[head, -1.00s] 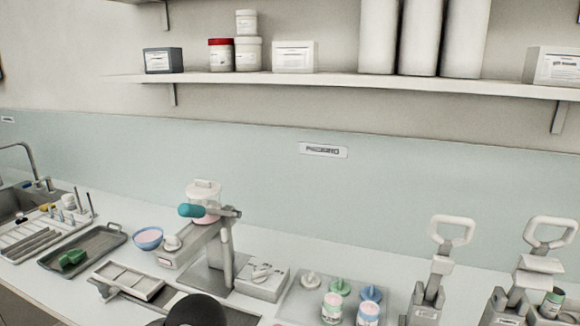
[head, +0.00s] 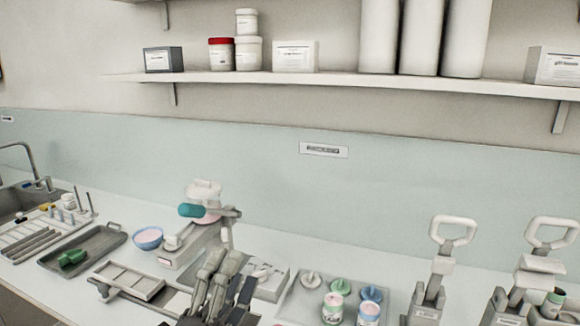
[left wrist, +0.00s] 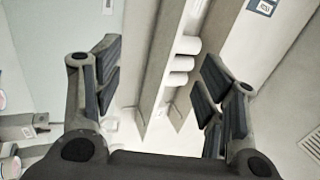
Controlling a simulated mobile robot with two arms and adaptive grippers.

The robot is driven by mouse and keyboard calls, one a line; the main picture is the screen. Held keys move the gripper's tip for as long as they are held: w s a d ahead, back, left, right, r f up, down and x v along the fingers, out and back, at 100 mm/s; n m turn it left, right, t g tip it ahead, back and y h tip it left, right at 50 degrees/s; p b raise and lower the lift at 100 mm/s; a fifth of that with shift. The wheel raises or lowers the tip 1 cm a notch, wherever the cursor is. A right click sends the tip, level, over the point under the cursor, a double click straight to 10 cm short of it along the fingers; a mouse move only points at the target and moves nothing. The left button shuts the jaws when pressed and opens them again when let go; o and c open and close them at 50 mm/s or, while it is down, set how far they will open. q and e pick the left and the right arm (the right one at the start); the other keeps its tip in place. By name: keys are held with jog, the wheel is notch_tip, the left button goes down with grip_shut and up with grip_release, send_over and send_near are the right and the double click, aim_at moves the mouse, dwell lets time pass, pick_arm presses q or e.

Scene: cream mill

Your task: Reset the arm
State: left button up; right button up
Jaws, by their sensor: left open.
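My left gripper (head: 222,283) is raised over the front of the counter in the head view, in front of the mill (head: 205,215) with its teal handle. Its fingers point up and away. In the left wrist view the gripper (left wrist: 160,95) is open, with its two fingers wide apart and nothing between them. My right gripper does not show in either view.
A grey tray (head: 84,262) with a green item and a blue bowl (head: 148,238) stand left of the mill. A tray (head: 290,306) with jars and coloured knobs and two hand presses (head: 436,270) stand right. A shelf (head: 340,84) runs above.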

pick_arm(q)
jog(key=s+a+f+n+g+y, duration=0.1)
jog(key=a+f+n+g+y, duration=0.4)
jog(key=f, duration=0.5)
jog(key=s+a+f+n+g+y, duration=0.2)
jog(key=a+f+n+g, duration=0.15)
jog(key=f+n, duration=0.5)
jog(key=s+a+f+n+g, duration=0.3)
jog(key=s+f+n+g, duration=0.5)
jog(key=s+f, duration=1.05)
notch_tip(320, 180, down, 24)
jog(key=s+r+m+g, duration=0.1)
jog(key=s+m+g, duration=0.1)
jog(key=g, duration=0.1)
jog(key=s+a+f+g, duration=0.1)
jog(key=s+a+f, duration=0.2)
jog(key=s+f, duration=1.4)
jog(key=shift+f, duration=0.4)
